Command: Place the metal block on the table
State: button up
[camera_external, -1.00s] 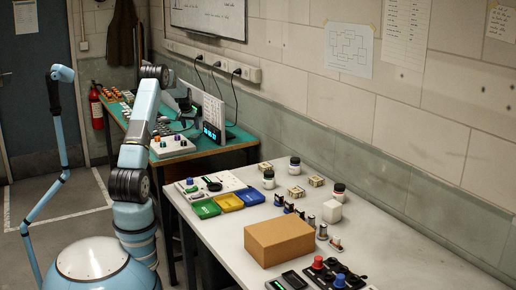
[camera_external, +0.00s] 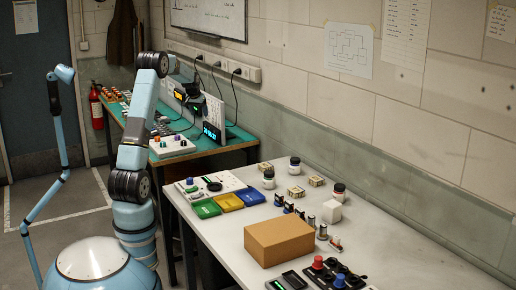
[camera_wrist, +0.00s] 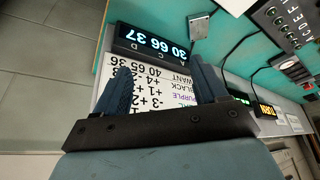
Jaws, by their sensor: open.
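A small grey block (camera_wrist: 199,26), which looks like metal, sits on the teal bench near the top of the wrist view; I cannot be sure it is the metal block. My gripper (camera_wrist: 166,82) is open, with its two dark fingers apart and nothing held between them. Beyond the fingers are a printed white card and a lit digit display (camera_wrist: 155,42). The grey block is beyond the fingertips, apart from them. In the external view my gripper (camera_external: 191,91) is small and dark over the teal bench. The white table (camera_external: 225,250) stands in front of that bench.
The white table holds a cardboard box (camera_external: 278,241), green, yellow and blue trays (camera_external: 228,202), a white cube (camera_external: 331,210), jars and small parts. Its left front area is bare. Black cables (camera_external: 236,100) hang from the wall onto the teal bench (camera_external: 235,139).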

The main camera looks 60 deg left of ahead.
jog(key=s+d+r+m, duration=0.15)
jog(key=d+r, duration=0.35)
jog(key=d, duration=0.7)
jog(key=s+d+r+m+t+h, duration=0.1)
jog(key=s+d+r, duration=0.3)
jog(key=d, duration=0.8)
jog(key=s+d+r+m, duration=0.1)
jog(key=d+r, duration=0.6)
jog(key=d, duration=0.4)
jog(key=s+d+f+m+h, duration=0.1)
jog(key=s+d+f+m, duration=0.1)
jog(key=s+d, duration=0.8)
jog(key=s+d+f+m+t+h, duration=0.1)
jog(key=s+d+f+m, duration=0.1)
jog(key=s+d, duration=0.9)
jog(key=s, duration=0.3)
jog(key=shift+s+d, duration=0.2)
jog(key=shift+d, duration=0.05)
